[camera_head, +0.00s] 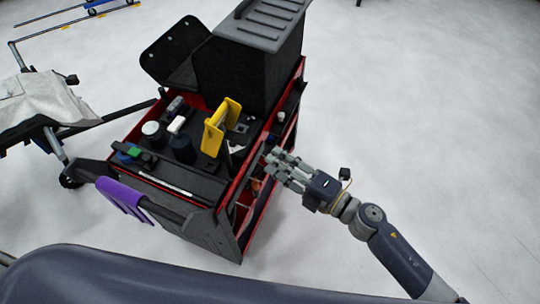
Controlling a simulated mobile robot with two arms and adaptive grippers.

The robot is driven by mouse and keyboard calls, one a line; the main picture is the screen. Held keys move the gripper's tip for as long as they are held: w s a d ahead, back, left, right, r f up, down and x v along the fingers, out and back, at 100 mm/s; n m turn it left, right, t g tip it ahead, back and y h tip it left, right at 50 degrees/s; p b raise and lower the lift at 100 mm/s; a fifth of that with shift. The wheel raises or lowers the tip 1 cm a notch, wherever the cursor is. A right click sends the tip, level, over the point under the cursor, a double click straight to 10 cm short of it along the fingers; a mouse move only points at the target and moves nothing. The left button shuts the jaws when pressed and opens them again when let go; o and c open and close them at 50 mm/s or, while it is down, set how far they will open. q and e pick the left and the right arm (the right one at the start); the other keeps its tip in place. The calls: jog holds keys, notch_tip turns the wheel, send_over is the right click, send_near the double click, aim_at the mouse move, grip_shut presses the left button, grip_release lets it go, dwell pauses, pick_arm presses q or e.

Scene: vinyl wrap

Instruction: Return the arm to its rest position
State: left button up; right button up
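My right arm (392,245) reaches in from the lower right. Its gripper (279,168) is beside the right side of a red and black tool cart (218,250), with its fingers pointing at the cart. The fingers look apart, with no object visible between them, though they are small in the picture. I cannot tell whether they touch the cart's side. My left gripper is not in view.
The cart top holds a yellow holder (215,130), several bottles and a black bin (255,70). A stand with a pale sheet (40,105) is at left. The floor at right is clear.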

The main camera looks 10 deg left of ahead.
dwell(0.5)
jog(key=w+d+f+m+t+h+b, duration=0.15)
jog(key=d+f+m+h, duration=0.35)
jog(key=f, duration=0.6)
jog(key=w+d+f+m+t+h+b, duration=0.1)
jog(key=w+d+f+m+h, duration=0.2)
jog(key=d+f+m, duration=0.7)
jog(key=s+d+f+m+h, duration=0.1)
jog(key=s+d+f+h, duration=0.1)
jog(key=f, duration=0.4)
jog(key=s+d+f+h, duration=0.1)
jog(key=s+f, duration=0.1)
jog(key=f, duration=0.4)
jog(key=s+d+f+m+g+h, duration=0.25)
jog(key=s+d+f+m, duration=0.2)
jog(key=s+f, duration=0.4)
jog(key=s+d+f+m+g, duration=0.1)
jog(key=s+f+m+g, duration=0.1)
jog(key=s+f, duration=0.3)
jog(key=s+d+f+m+g+h+b, duration=0.1)
jog(key=s+f, duration=0.4)
jog(key=s, duration=0.9)
jog(key=s+d+f+m+g+h+b, duration=0.1)
jog(key=s+f+m+g, duration=0.3)
jog(key=s, duration=0.6)
jog(key=shift+d+f+g, duration=0.4)
jog(key=shift+d+g, duration=0.1)
jog(key=shift+d, duration=0.35)
jog(key=shift+w, duration=0.1)
